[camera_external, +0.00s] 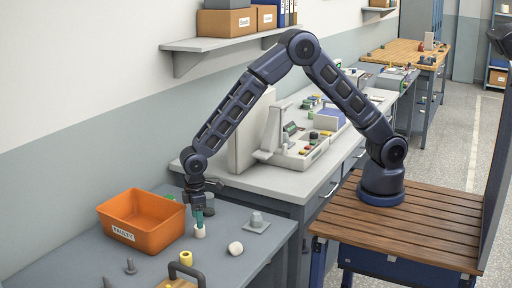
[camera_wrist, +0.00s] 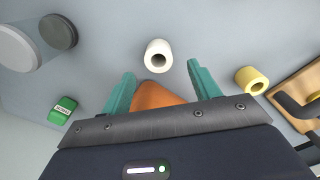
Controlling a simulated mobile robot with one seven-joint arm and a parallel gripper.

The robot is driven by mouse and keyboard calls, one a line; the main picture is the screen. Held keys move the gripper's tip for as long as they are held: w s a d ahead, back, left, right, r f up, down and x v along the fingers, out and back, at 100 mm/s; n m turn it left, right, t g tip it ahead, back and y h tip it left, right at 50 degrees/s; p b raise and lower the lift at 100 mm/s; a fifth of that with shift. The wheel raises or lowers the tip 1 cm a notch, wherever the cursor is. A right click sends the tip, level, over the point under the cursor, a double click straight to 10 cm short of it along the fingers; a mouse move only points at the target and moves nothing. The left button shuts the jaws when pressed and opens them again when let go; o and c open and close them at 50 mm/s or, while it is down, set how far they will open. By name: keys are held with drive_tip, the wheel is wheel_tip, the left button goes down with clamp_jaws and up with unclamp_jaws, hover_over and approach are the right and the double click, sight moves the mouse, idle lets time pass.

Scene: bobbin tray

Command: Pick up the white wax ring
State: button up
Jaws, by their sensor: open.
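The white wax ring (camera_wrist: 158,55) stands on the grey worktop, its dark hole showing, just ahead of and between my fingertips in the wrist view. In the external view a white ring (camera_external: 200,231) sits directly below my gripper. My gripper (camera_wrist: 161,69) has its two teal fingers spread apart with nothing held between them. It also shows in the external view (camera_external: 199,213), pointing down over the worktop. The fingers look apart from the ring; the exact height gap is hard to tell.
An orange bin (camera_external: 160,236) stands left of my gripper. A yellow ring (camera_wrist: 250,80) and a handled wooden board (camera_wrist: 296,98) lie to the right in the wrist view. A dark grey cylinder (camera_wrist: 58,32) and green box (camera_wrist: 63,110) are left. Another white piece (camera_external: 235,248) lies nearby.

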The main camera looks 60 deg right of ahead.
sight(200, 231)
drive_tip(key=shift+s+d+f, duration=0.1)
drive_tip(key=shift+f, duration=1.2)
drive_tip(key=shift+d+f, duration=0.1)
drive_tip(key=shift+f, duration=1.2)
drive_tip(key=c, duration=1)
drive_tip(key=shift+c, duration=0.2)
drive_tip(key=shift+r, duration=0.2)
